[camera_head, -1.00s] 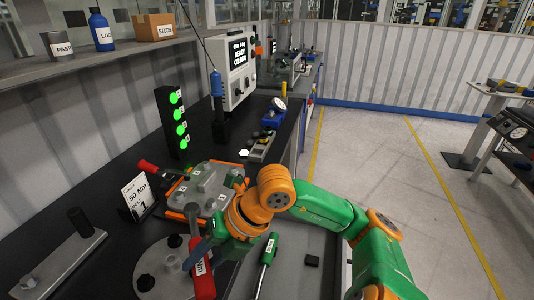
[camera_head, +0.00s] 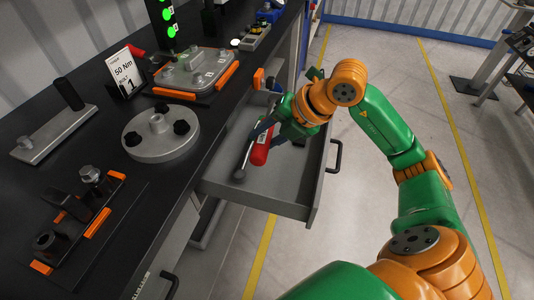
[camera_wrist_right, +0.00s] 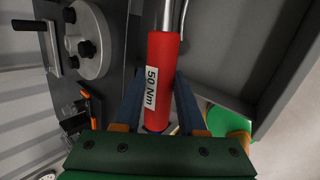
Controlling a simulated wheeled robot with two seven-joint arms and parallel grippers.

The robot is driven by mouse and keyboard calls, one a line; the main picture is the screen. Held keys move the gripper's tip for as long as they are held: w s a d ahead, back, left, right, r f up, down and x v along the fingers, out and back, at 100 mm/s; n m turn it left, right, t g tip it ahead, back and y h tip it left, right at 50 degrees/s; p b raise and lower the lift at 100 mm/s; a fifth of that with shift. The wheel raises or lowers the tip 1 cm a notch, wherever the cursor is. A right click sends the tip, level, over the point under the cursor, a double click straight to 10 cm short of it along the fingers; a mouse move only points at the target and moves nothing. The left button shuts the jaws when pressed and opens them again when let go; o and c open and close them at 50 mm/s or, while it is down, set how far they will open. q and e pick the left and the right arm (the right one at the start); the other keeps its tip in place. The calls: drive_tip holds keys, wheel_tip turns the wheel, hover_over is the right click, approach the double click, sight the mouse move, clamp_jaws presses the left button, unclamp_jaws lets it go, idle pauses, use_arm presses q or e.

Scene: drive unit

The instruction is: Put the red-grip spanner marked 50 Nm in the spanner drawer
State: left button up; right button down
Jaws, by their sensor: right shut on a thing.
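The red-grip spanner (camera_head: 261,151) is in my right gripper (camera_head: 268,130), over the open spanner drawer (camera_head: 285,188). In the right wrist view, the two blue fingers of the gripper (camera_wrist_right: 159,103) are shut on both sides of the red grip (camera_wrist_right: 163,60), and its label reads 50 Nm. The spanner's metal end points toward the drawer's near left part. I cannot tell whether it touches the drawer floor. The drawer's far part is hidden behind my right gripper and arm. My left gripper is not in view.
On the black bench left of the drawer are a round grey plate (camera_head: 150,146), a 50 Nm sign (camera_head: 124,74), a grey orange-edged fixture (camera_head: 197,72) and a block with fittings (camera_head: 75,220). The drawer's front handle (camera_head: 337,155) faces the clear floor on the right.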

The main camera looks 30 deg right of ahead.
drive_tip(key=m+b, duration=0.1)
drive_tip(key=b, duration=0.4)
hover_over(260, 178)
drive_tip(key=s+d, duration=0.1)
drive_tip(key=s, duration=0.2)
wheel_tip(260, 178, down, 8)
drive_tip(key=shift+h, duration=0.4)
drive_tip(key=f, duration=0.4)
drive_tip(key=f+b, duration=0.1)
drive_tip(key=f, duration=0.4)
drive_tip(key=shift+w+d, duration=0.1)
drive_tip(key=shift+d, duration=0.1)
drive_tip(key=shift+f+b, duration=0.15)
drive_tip(key=shift+b, duration=0.2)
drive_tip(key=c, duration=0.8)
unclamp_jaws()
drive_tip(key=shift+o, duration=0.2)
